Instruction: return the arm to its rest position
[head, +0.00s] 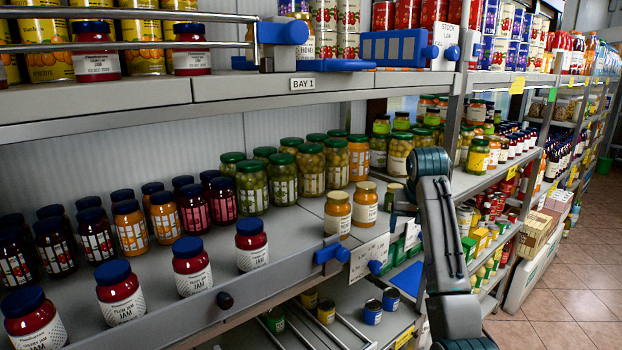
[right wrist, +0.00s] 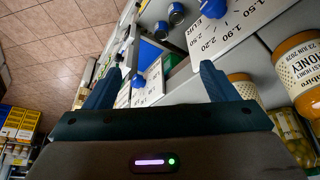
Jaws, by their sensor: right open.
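My right arm (head: 447,240) rises from the bottom right of the head view, in front of the shelving, and bends at a dark rounded joint. My right gripper is mostly hidden behind that arm in the head view. In the right wrist view my right gripper (right wrist: 158,78) is open, with its two blue fingers wide apart and nothing between them. It is tilted near the shelf front, with a white price card (right wrist: 235,28) and honey jars (right wrist: 300,70) beside it. My left gripper is not in view.
A middle shelf holds plum jam jars (head: 121,293), honey jars (head: 366,204) and green-lidded jars (head: 251,187) close to my arm. A price card (head: 369,257) sticks out from the shelf edge. Cans (head: 372,311) stand below. The tiled aisle (head: 570,290) at right is clear.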

